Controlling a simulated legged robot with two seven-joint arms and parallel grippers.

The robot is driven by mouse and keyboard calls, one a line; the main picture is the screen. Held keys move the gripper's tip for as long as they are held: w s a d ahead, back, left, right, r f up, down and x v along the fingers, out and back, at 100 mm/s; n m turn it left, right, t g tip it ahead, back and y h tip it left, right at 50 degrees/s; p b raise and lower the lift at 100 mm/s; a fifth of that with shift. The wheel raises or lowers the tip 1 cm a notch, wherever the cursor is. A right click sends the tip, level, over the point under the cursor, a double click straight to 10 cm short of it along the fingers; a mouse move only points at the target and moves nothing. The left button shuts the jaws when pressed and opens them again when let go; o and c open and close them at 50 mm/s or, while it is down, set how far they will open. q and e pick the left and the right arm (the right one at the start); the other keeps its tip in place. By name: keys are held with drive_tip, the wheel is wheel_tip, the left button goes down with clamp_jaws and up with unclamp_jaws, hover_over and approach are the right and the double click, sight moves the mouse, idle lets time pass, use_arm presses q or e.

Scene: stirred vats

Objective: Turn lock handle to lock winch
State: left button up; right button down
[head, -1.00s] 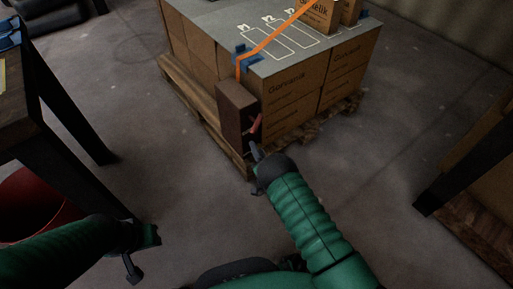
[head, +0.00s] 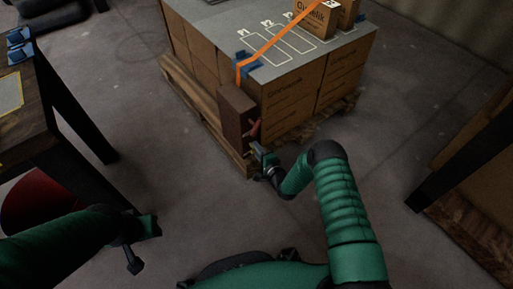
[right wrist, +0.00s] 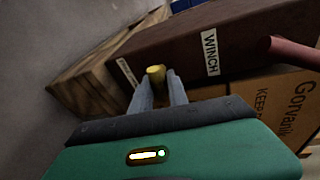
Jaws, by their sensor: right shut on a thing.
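The winch is a dark brown box (head: 236,117) on the near corner of the pallet load; its "WINCH" label (right wrist: 210,53) shows in the right wrist view. A red handle (head: 254,130) sticks out of its side and also shows at the right of the wrist view (right wrist: 292,54). A yellow knob-like lock handle (right wrist: 155,74) is between the fingers of my right gripper (right wrist: 158,90), which is shut on it. In the head view my right gripper (head: 262,154) is at the lower side of the winch. My left gripper (head: 139,247) hangs low at left; its finger opening is unclear.
Cardboard boxes (head: 290,110) under a grey top sheet (head: 222,28) stand on a wooden pallet (head: 196,104). An orange strap (head: 272,43) runs across the top to the winch. A dark table (head: 70,100) stands at left above a red bin (head: 45,205). Floor between is clear.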

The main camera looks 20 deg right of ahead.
drive_tip(key=m, duration=0.2)
drive_tip(key=m+g, duration=0.1)
drive_tip(key=shift+d+f+y+b, duration=0.25)
drive_tip(key=shift+f+y+b, duration=0.05)
drive_tip(key=shift+y, duration=0.1)
drive_tip(key=shift+s+m+y+b, duration=0.1)
drive_tip(key=shift+m+y+b, duration=0.6)
drive_tip(key=shift+m, duration=0.6)
drive_tip(key=c, duration=1.3)
unclamp_jaws()
drive_tip(key=shift+a, duration=0.1)
drive_tip(key=shift+r, duration=0.1)
